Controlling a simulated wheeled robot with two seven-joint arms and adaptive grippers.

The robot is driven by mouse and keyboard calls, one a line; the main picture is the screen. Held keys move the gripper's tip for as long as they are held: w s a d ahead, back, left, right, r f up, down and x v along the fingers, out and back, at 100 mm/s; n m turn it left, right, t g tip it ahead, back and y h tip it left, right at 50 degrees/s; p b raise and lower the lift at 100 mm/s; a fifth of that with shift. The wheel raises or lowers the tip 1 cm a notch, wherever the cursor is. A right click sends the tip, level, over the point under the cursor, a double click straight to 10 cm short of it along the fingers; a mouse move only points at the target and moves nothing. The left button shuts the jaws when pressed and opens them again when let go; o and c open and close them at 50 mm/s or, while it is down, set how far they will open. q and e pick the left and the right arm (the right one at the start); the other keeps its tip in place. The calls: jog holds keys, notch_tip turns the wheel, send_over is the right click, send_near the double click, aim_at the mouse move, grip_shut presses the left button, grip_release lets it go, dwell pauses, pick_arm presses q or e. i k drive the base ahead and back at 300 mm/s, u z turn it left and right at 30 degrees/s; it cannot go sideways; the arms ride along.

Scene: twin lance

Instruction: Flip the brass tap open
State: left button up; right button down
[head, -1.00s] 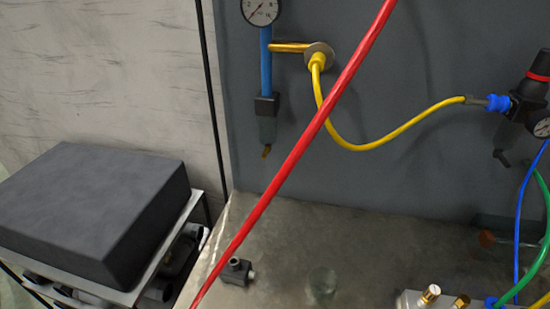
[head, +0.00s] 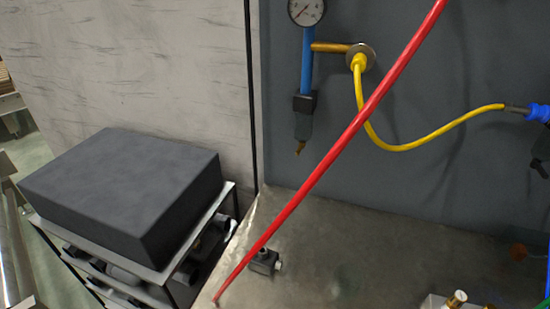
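A brass-coloured bar (head: 328,47) sticks out sideways from a blue vertical pipe (head: 308,62) on the dark wall panel and meets a round disc (head: 369,51). I cannot tell for sure whether this bar is the brass tap. A small brass tip (head: 299,149) hangs below the dark block (head: 305,103) at the pipe's lower end. Brass fittings (head: 456,299) show at the bottom edge, partly cut off. Neither of my grippers is in view.
A red hose or rod (head: 330,157) crosses the view diagonally before the panel. A yellow hose (head: 416,144) runs right from the disc. A pressure gauge (head: 307,10) tops the pipe. A dark box (head: 125,185) lies on a rack at left. The grey bench (head: 350,260) is mostly clear.

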aim_at(301, 146)
jog(key=u, duration=0.9)
jog(key=k, duration=1.15)
jog(key=u, duration=1.25)
jog(key=i, duration=1.15)
jog(key=z, duration=0.75)
jog(key=i, duration=0.8)
jog(key=z, duration=1.3)
jog(key=i, duration=0.3)
jog(key=z, duration=0.2)
